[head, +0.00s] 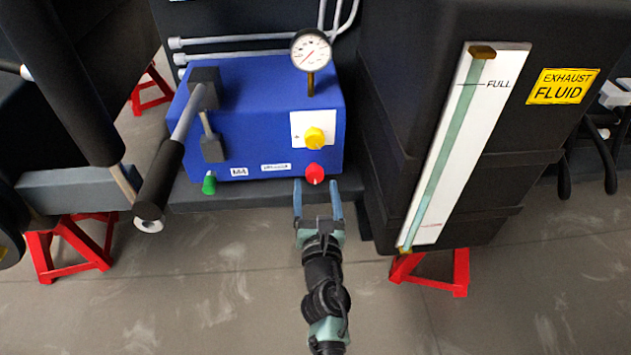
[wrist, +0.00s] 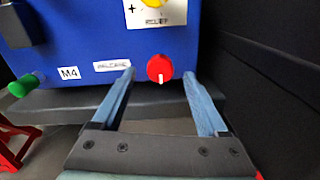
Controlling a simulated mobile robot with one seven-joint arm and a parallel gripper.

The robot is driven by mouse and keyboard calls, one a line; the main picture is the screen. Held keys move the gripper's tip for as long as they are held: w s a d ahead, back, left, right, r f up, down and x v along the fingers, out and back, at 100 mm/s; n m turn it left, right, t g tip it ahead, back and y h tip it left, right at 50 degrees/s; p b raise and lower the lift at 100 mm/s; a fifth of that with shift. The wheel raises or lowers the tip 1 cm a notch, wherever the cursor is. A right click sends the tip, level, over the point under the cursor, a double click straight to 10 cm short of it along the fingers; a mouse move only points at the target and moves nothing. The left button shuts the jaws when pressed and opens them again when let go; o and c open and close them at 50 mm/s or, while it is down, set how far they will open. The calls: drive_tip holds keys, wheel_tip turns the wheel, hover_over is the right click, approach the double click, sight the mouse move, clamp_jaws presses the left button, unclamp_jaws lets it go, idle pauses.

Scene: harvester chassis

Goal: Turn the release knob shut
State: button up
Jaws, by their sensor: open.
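The blue pump box (head: 250,120) sits on a dark ledge. A red knob (head: 315,174) is low on its front face at the right, and it also shows in the wrist view (wrist: 160,69) with a white mark pointing down. A small label (wrist: 112,65) to its left is too blurred to read surely, so I cannot tell for certain that this is the release knob. My gripper (head: 318,186) is open in front of the red knob. In the wrist view my fingertips (wrist: 160,74) stand apart on either side of the knob, with visible gaps and no contact seen.
A yellow knob (head: 315,138) on a white plate is just above the red one, under a gauge (head: 311,50). A black-handled lever (head: 160,180) and a green knob (head: 209,185) are at left. A dark tank (head: 400,130) with a sight strip stands close at right.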

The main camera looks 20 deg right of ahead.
sight(314, 172)
drive_tip(key=shift+x, duration=1.2)
clamp_jaws()
